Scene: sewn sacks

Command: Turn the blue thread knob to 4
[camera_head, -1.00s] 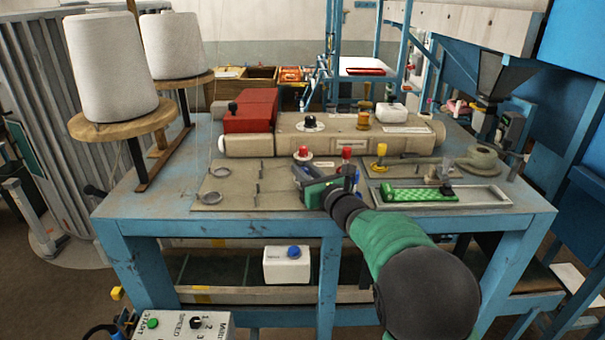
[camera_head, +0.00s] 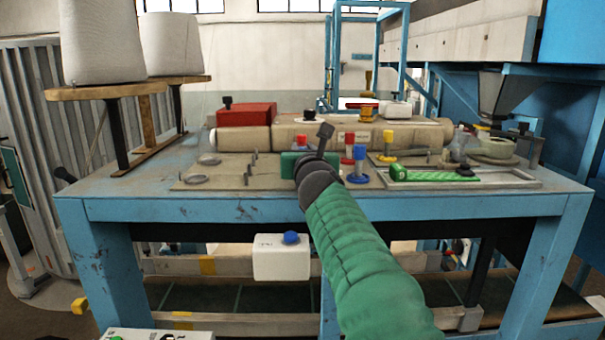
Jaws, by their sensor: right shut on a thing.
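The blue thread knob (camera_head: 359,156) stands upright on the table plate, just right of my right gripper, with a blue round base at its foot. My right gripper (camera_head: 303,163) reaches in from the front on a green sleeved arm. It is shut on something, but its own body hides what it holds. In this view the blue knob shows to the right of the gripper; I cannot tell whether they touch. The scale and any number by the knob are too small to read. My left gripper is not in view.
A red knob (camera_head: 348,150) stands close to the blue one, another red knob (camera_head: 301,141) is behind my gripper, and a yellow knob (camera_head: 388,139) stands to the right. A long beige roller housing (camera_head: 290,132) lies behind. A white box with a blue button (camera_head: 283,258) hangs below.

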